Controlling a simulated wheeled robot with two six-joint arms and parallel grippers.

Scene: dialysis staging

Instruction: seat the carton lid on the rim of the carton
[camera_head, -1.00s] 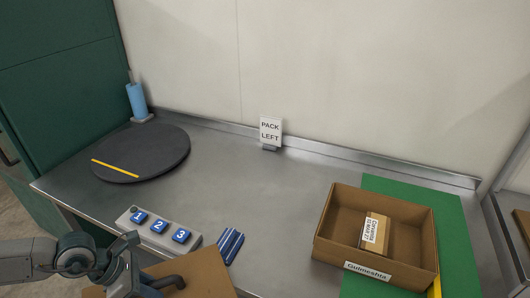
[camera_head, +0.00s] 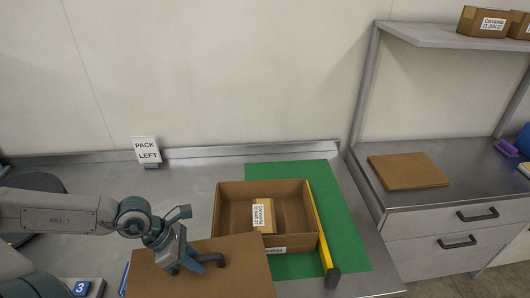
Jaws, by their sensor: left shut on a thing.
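The open brown carton (camera_head: 228,213) stands on a green mat (camera_head: 352,232) on the metal bench, with a small labelled box (camera_head: 268,228) inside it. My left gripper (camera_head: 196,264) is shut on a flat brown carton lid (camera_head: 215,283) at the lower middle of the view. The lid is in front of the carton and to its left, and it hides the carton's front left corner and part of its front label. I cannot tell how high the lid is above the bench. My right gripper is not in view.
A yellow bar with a dark end (camera_head: 323,238) lies along the carton's right side. A "PACK LEFT" sign (camera_head: 147,150) stands at the back. Another flat brown board (camera_head: 407,171) lies on the drawer unit (camera_head: 455,214) at right. A shelf (camera_head: 440,36) holds labelled boxes.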

